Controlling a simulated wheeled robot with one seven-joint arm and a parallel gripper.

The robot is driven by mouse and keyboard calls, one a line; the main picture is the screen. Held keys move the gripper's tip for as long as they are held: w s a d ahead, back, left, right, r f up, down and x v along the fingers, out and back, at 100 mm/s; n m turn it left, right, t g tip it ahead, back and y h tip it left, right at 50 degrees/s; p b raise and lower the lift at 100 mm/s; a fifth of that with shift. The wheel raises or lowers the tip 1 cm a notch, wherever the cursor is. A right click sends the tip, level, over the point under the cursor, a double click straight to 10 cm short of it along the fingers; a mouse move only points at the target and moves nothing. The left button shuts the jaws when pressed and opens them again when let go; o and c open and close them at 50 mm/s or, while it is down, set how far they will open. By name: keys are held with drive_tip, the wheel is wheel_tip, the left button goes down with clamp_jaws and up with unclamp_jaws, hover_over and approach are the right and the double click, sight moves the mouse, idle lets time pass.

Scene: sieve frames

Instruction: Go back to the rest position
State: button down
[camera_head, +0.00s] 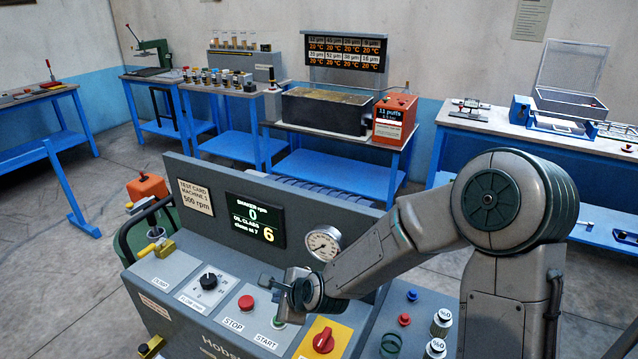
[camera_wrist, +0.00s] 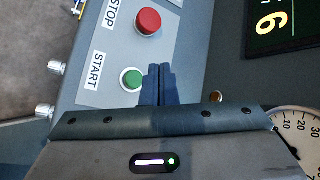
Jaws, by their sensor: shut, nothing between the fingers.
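My gripper (camera_head: 283,290) is over the control panel (camera_head: 172,268) of the machine, close to the green START button (camera_head: 279,322). In the wrist view my gripper (camera_wrist: 160,70) is shut and empty, its fingertips just right of the green START button (camera_wrist: 132,78). The frames do not settle whether the fingers touch the button. The red STOP button (camera_wrist: 148,21) is just beyond the fingertips, and it also shows in the head view (camera_head: 246,302). My arm reaches in from the right.
A pressure gauge (camera_head: 323,243) and a display (camera_head: 255,221) reading 0 rpm and 6 stand behind the panel. A red knob on a yellow plate (camera_head: 323,340) is right of START. Small weights (camera_head: 441,322) stand farther right. Blue benches (camera_head: 338,147) line the walls; grey floor is open at left.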

drive_tip(key=s+d+r+n+g+h, duration=0.1)
drive_tip(key=s+d+r+n+h, duration=0.1)
drive_tip(key=s+d+r+n, duration=0.3)
drive_tip(key=s+d+r+n+g+h, duration=0.1)
drive_tip(key=s+d+r+n, duration=0.4)
drive_tip(key=d, duration=0.9)
drive_tip(key=s+d+r+n+h, duration=0.3)
drive_tip(key=s+d+r+n, duration=0.2)
drive_tip(key=s+d+n, duration=0.2)
drive_tip(key=s+d, duration=0.2)
drive_tip(key=shift+d+r+g+h, duration=0.25)
drive_tip(key=shift+d+g+h, duration=0.05)
drive_tip(key=shift+g+h, duration=0.1)
